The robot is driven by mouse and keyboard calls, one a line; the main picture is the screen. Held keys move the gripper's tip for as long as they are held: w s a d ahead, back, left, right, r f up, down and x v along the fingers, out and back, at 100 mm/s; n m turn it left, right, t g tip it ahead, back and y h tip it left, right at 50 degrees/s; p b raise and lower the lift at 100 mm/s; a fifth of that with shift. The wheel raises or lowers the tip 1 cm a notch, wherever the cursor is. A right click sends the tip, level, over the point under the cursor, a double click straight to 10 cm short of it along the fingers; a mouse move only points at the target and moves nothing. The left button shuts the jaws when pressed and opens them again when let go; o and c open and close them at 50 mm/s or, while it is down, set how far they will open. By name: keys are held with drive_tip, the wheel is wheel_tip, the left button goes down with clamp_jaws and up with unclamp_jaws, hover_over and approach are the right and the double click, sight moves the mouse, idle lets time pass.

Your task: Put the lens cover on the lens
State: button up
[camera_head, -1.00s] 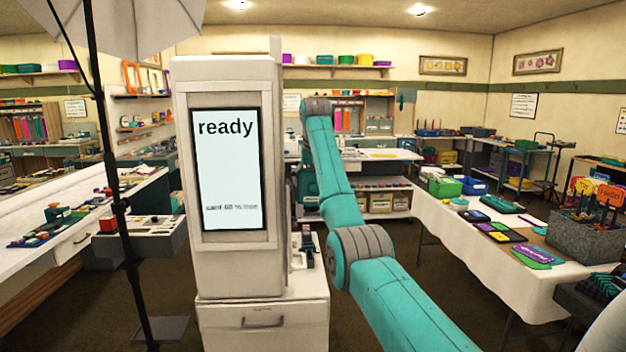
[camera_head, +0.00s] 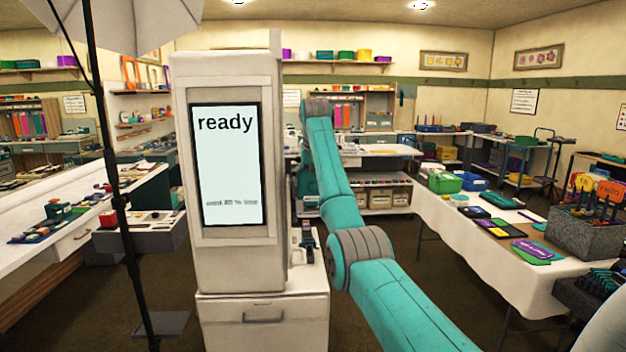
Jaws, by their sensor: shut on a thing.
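My gripper is not in view; the far end of my arm runs down behind the right side of the white booth cabinet (camera_head: 228,75) and is hidden there. I cannot make out the lens cover or the lens. The cabinet's front carries a lit screen (camera_head: 226,165) reading "ready" with a smaller, blurred line below it.
A small dark object (camera_head: 308,242) stands on the ledge right of the cabinet, too small to identify. A black light stand (camera_head: 118,200) with a white umbrella rises at left. A white-clothed table (camera_head: 490,265) with a grey bin (camera_head: 580,238) stands at right. Floor shows between.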

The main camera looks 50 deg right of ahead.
drive_tip(key=shift+f, duration=0.5)
drive_tip(key=o, duration=1)
drive_tip(key=shift+c, duration=0.2)
drive_tip(key=shift+r, duration=3.5)
drive_tip(key=shift+d, duration=0.1)
